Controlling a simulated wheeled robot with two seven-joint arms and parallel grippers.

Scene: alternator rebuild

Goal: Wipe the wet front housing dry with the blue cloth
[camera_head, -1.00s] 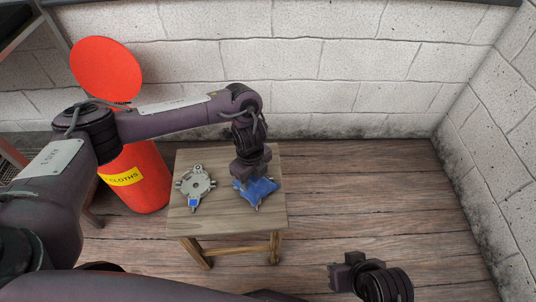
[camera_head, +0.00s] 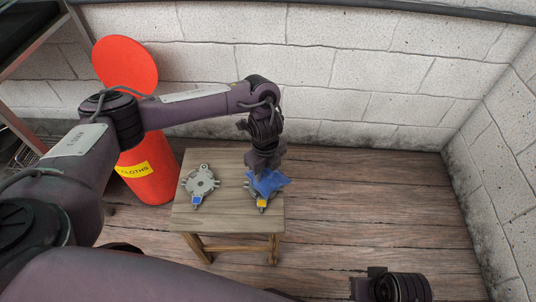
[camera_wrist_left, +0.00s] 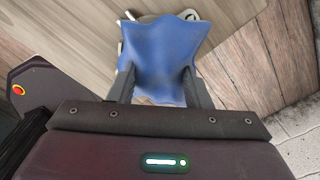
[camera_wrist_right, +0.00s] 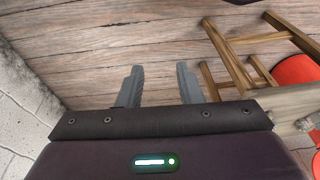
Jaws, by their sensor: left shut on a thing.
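The blue cloth (camera_head: 268,183) hangs from my left gripper (camera_head: 265,170), which is shut on it. The left wrist view shows the cloth (camera_wrist_left: 160,58) spread between its two fingers. The cloth covers much of a grey metal housing with a yellow tag (camera_head: 262,204) on the right side of the stool. A second grey housing, with a blue tag (camera_head: 201,181), lies uncovered on the left side. I cannot tell which is the front housing, nor see wetness. My right gripper (camera_wrist_right: 160,85) is open and empty, above the floor away from the stool.
The wooden stool (camera_head: 225,222) has bare top between and in front of the housings. A red bin marked CLOTHS (camera_head: 148,188) stands left of it, its round red lid (camera_head: 125,66) raised. A shelf is at far left. Floor to the right is clear.

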